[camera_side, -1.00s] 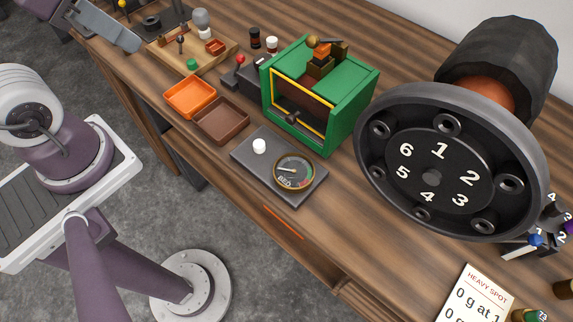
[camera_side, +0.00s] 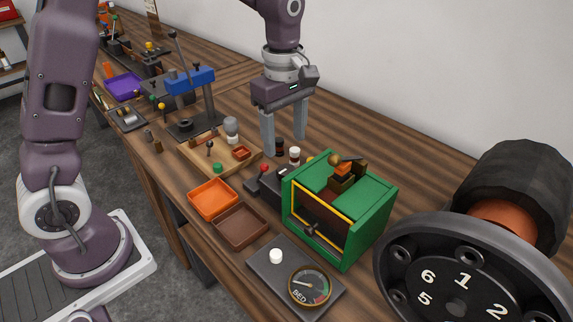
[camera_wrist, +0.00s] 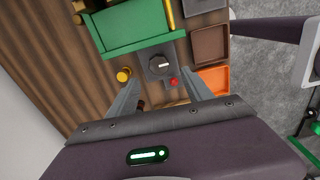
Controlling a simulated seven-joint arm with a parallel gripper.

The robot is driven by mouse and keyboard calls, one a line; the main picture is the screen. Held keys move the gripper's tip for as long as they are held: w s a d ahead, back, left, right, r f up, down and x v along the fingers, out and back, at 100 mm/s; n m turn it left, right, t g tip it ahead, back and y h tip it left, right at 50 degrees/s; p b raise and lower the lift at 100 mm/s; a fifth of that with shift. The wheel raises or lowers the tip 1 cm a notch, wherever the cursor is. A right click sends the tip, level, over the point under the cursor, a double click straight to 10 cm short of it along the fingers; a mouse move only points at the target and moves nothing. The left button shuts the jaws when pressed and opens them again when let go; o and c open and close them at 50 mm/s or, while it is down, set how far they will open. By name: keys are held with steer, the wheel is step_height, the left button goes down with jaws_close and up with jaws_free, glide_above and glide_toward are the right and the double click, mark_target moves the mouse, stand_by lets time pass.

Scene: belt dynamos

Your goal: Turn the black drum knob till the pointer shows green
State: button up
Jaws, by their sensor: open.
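A dark box (camera_side: 266,183) with a red ball lever (camera_side: 264,168) stands left of the green housing (camera_side: 345,215). The knob is hard to make out in the side view. A round gauge (camera_side: 309,287) lies on a grey plate; its needle points left, and a green band shows toward its right. My gripper (camera_side: 284,143) is open and empty, pointing down behind the box. In the wrist view its fingers (camera_wrist: 163,84) stand apart, with the knob ahead between them.
Orange (camera_side: 213,199) and brown (camera_side: 241,226) trays lie in front of the box. A wooden tray (camera_side: 205,160) of parts lies to the left. A big numbered wheel (camera_side: 470,270) fills the right.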

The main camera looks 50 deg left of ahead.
mark_target(286, 169)
steer(key=f, duration=0.8)
steer(key=shift+w, duration=0.2)
steer(key=shift+r, duration=0.1)
steer(key=shift+c, duration=0.2)
jaws_close()
